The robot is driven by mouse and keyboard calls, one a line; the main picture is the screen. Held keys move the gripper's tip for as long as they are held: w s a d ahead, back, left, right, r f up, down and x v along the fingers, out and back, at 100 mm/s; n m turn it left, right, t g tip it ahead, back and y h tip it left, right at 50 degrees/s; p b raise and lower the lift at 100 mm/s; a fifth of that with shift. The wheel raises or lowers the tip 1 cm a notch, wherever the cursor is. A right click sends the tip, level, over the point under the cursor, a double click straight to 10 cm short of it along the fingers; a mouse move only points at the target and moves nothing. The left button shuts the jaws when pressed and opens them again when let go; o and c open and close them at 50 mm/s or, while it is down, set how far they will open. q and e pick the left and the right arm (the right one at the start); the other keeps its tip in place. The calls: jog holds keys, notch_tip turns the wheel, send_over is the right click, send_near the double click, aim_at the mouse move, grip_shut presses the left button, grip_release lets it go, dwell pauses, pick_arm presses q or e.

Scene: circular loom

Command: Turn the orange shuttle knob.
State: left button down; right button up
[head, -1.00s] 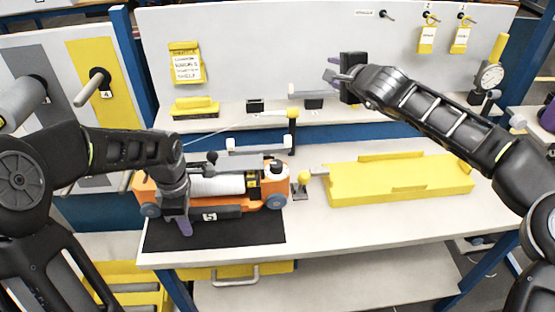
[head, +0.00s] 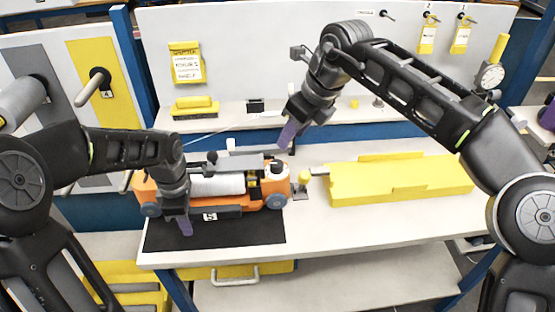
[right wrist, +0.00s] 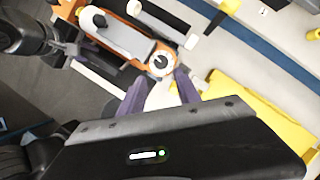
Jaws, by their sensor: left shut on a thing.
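The orange shuttle (head: 279,187) with a white bobbin (head: 218,184) lies on a black mat (head: 262,230) at the table's left front. My right gripper (head: 288,137) points down above and behind the shuttle's right end. Its purple fingers are apart and empty in the right wrist view (right wrist: 160,90).
A back panel (head: 265,55) with a shelf rises behind. The table's front right is clear.

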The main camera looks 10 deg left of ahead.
aim_at(276, 163)
jog(key=x, duration=1.2)
grip_shut()
